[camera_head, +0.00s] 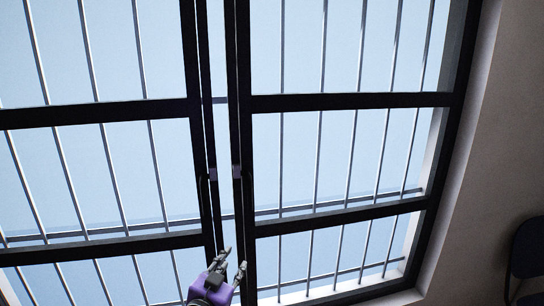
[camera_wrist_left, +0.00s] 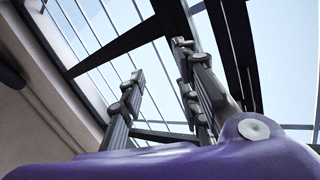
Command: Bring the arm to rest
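My left gripper (camera_head: 235,258) shows at the bottom middle of the head view, with a purple body and grey jointed fingers pointing up. In the left wrist view, its fingers (camera_wrist_left: 160,62) stand clearly apart with nothing between them, so it is open and empty. In the head view it appears in front of the lower middle of the window; I cannot tell the distance to the frame. My right gripper is in neither view.
A large window with a dark frame (camera_head: 350,101) and thin vertical bars fills most of the head view. A plain wall (camera_head: 500,150) is on the right, with a dark rounded object (camera_head: 527,250), possibly a chair back, at the lower right edge. No cable shows.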

